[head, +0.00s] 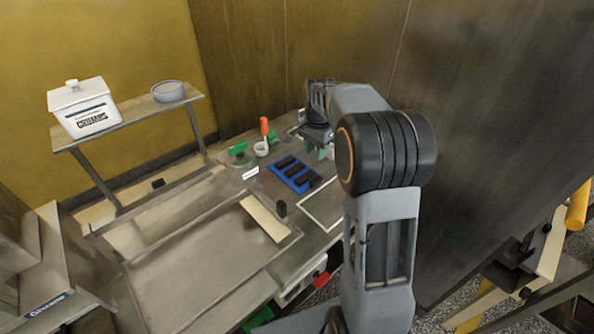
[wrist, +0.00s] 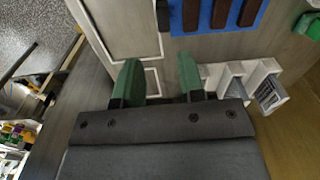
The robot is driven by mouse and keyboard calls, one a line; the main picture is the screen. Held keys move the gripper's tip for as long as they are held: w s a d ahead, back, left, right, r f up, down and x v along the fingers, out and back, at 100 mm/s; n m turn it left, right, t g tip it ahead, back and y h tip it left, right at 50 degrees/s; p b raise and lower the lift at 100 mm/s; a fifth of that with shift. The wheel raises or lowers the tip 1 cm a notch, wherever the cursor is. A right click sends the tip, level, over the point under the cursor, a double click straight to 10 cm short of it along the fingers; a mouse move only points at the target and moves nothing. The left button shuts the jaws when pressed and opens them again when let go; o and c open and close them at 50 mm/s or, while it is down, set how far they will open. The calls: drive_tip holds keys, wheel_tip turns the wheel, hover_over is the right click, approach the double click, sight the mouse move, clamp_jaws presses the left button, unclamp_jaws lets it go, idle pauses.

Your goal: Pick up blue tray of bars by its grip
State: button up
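The blue tray (head: 273,163) lies on the worktop with several dark brown bars in it. Part of it shows at the top edge of the wrist view (wrist: 204,20). A small black piece (wrist: 162,14) is at the tray's left end in the wrist view; it may be the grip, but I cannot tell. My gripper (head: 318,150) is above the worktop, just behind and right of the tray in the head view. In the wrist view its two green fingers (wrist: 158,80) are spread apart with nothing between them. The tray lies beyond the fingertips, apart from them.
A white cup (head: 261,149), an orange-handled tool (head: 264,127) and green items (head: 238,148) stand behind the tray. White-grey holders (wrist: 232,78) are right of my fingers. A black block (head: 281,209) is in front. A white outline (head: 322,206) marks bare worktop. A dark wall rises behind.

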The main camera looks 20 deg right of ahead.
hover_over(315, 179)
drive_tip(key=shift+m, duration=0.4)
wheel_tip(315, 179, down, 8)
drive_tip(key=shift+s+a+r+p, duration=0.1)
drive_tip(key=shift+s+p, duration=0.05)
drive_tip(key=shift+p, duration=0.15)
drive_tip(key=shift+f+p, duration=0.8)
drive_tip(key=shift+f, duration=2.5)
drive_tip(key=shift+c, duration=0.2)
clamp_jaws()
